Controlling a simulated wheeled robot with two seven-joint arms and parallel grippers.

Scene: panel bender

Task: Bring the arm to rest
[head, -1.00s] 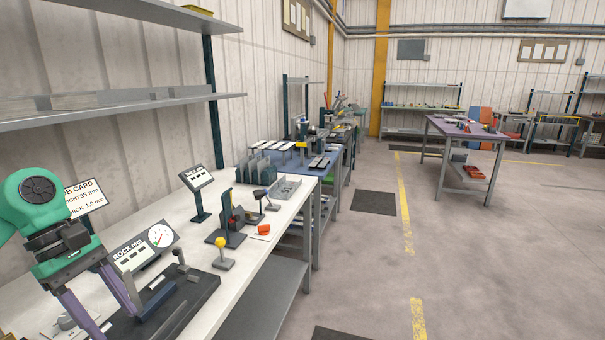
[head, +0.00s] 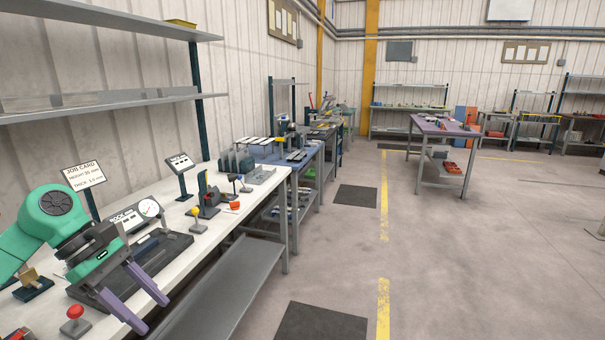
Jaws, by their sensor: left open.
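My left arm comes in from the left in green and dark grey. Its gripper (head: 142,304) has two purple fingers spread apart with nothing between them. It hangs over the front edge of the white workbench (head: 215,220), pointing down and to the right. My right gripper is out of the picture.
A job card (head: 84,175) stands behind the arm. A red-knobbed piece (head: 75,318) and a yellow-knobbed piece (head: 197,222) stand on the bench. A grey lower shelf (head: 215,290) sticks out below. The floor to the right is open, with a purple-topped table (head: 440,126) farther off.

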